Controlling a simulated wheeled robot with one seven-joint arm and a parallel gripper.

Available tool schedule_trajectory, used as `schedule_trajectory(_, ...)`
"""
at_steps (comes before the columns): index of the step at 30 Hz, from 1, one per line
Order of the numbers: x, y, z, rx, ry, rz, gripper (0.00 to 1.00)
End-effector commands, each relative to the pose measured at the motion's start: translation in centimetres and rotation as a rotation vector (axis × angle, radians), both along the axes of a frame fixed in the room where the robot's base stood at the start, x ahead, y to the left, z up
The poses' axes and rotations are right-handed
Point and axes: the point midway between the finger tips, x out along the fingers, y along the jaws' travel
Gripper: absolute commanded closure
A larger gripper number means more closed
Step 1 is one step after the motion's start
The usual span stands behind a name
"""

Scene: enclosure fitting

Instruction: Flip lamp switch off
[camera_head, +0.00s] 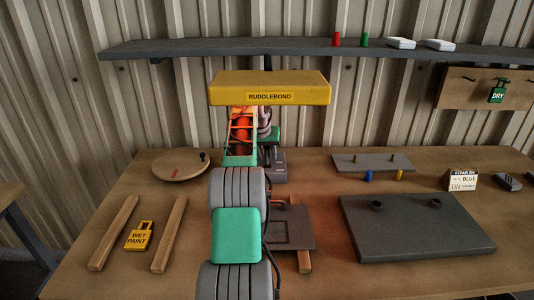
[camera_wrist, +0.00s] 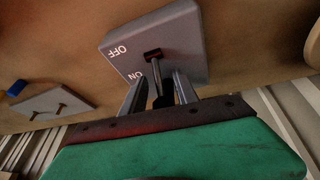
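The grey switch box (camera_wrist: 185,42) fills the middle of the wrist view, with white OFF and ON labels. Its lever (camera_wrist: 155,75) leans from a dark slot toward my gripper, on the side of the ON label. My gripper (camera_wrist: 160,92) has its two fingers apart, one on each side of the lever's dark end; I see no clear contact. In the head view the switch box (camera_head: 275,174) shows partly behind my arm. The yellow RUDDLEBOND lamp hood (camera_head: 270,88) hangs above, with an orange-red glow below it.
A shelf (camera_head: 200,47) crosses the back wall. A round wooden board (camera_head: 178,166), wooden bars (camera_head: 114,232) and a yellow WET PAINT tag (camera_head: 139,236) lie left. A grey plate (camera_head: 420,230) and a repair tin card (camera_head: 462,180) are right. The lamp hood limits height.

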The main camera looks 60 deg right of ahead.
Motion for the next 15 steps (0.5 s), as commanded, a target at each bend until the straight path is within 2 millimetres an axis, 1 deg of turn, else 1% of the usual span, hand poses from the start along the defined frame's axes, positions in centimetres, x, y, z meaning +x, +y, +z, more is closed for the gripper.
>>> schedule_trajectory(2, 0.01, 0.01, 0.1, -0.001, 0.0, 0.0, 0.64)
schedule_trajectory(3, 0.02, 0.02, 0.11, -0.001, 0.0, 0.0, 0.66)
schedule_trajectory(15, 0.04, 0.03, 0.16, -0.002, -0.001, 0.0, 0.98)
